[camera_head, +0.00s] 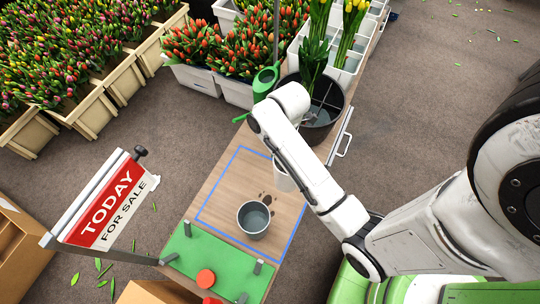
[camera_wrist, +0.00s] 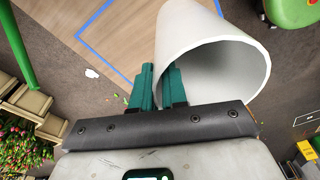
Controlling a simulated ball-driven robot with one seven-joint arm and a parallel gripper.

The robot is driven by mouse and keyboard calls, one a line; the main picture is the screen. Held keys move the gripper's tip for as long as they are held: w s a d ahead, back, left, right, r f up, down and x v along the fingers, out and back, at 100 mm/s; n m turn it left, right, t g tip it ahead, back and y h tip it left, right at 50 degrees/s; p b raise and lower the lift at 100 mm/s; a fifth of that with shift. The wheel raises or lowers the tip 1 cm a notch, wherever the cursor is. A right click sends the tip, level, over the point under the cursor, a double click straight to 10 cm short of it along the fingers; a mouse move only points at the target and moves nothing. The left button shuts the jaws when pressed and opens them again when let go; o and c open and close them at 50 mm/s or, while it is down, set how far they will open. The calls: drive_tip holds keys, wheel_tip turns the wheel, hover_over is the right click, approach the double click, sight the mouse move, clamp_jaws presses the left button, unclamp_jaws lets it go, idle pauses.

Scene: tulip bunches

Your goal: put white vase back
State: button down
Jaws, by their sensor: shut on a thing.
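The white vase (camera_wrist: 185,25) fills the upper middle of the wrist view, its open rim toward the camera. My gripper (camera_wrist: 160,72) is shut on the vase's wall, with one teal finger outside and one at the rim's inner side. In the head view, a white piece that looks like the vase (camera_head: 283,178) shows beside my forearm, above the wooden table (camera_head: 215,200). My gripper is hidden behind my arm there. I cannot tell whether the vase touches the table.
A grey pot (camera_head: 254,222) stands inside the blue outline (camera_head: 202,208), near dark spots. A dark divided bucket (camera_head: 322,125) holding tulips and a green watering can (camera_head: 265,80) are at the table's far end. A green mat (camera_head: 215,262) and sale sign (camera_head: 105,205) are at the near end.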

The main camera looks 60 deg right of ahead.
drive_tip(key=w+d+f+b, duration=0.1)
drive_tip(key=w+f, duration=0.3)
drive_tip(key=f, duration=0.4)
drive_tip(key=shift+d+f+b, duration=0.35)
drive_tip(key=shift+d+b, duration=0.05)
drive_tip(key=shift+d, duration=0.25)
drive_tip(key=c, duration=1.2)
unclamp_jaws()
drive_tip(key=shift+f, duration=0.15)
drive_tip(key=shift+o, duration=0.2)
